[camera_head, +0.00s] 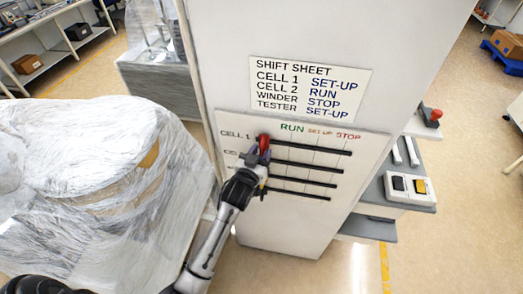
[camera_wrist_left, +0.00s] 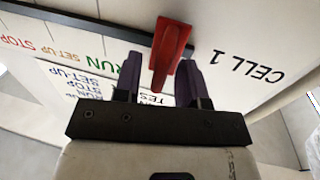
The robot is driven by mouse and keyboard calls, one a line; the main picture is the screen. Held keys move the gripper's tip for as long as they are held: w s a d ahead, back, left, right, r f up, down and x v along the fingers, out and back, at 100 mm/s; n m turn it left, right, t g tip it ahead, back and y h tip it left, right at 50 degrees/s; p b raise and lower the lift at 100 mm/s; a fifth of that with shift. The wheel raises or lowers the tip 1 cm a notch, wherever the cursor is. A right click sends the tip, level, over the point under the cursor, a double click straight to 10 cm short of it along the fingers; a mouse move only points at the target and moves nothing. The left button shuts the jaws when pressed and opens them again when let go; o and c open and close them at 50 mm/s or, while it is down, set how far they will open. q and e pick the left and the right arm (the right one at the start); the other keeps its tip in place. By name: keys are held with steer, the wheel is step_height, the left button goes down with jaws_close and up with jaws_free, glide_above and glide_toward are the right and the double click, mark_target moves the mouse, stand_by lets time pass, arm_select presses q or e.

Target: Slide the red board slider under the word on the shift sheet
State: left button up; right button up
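The shift sheet (camera_head: 310,88) is on the cabinet front and reads CELL 1 SET-UP, CELL 2 RUN, WINDER STOP, TESTER SET-UP. Below it, the board (camera_head: 330,160) has RUN, SET-UP and STOP headings above several dark horizontal slots. The red slider (camera_head: 263,142) is at the left end of the top slot, beside CELL 1. In the left wrist view, the red slider (camera_wrist_left: 170,52) stands between the fingers of my left gripper (camera_wrist_left: 158,82), closer to the right finger, with a gap at the left one. My left gripper (camera_head: 258,157) hides the lower slots' left ends. My right gripper is not in view.
A plastic-wrapped bulky object (camera_head: 100,190) stands left of the cabinet, close to my left arm. At right, a side shelf (camera_head: 400,190) carries a switch box (camera_head: 410,187), and a red knob (camera_head: 436,114) sits above. The board right of the slider is clear.

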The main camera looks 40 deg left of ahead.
arm_select(q)
steer(key=shift+w+a, duration=0.15)
steer(key=shift+w, duration=0.15)
jaws_close()
stand_by(0.3)
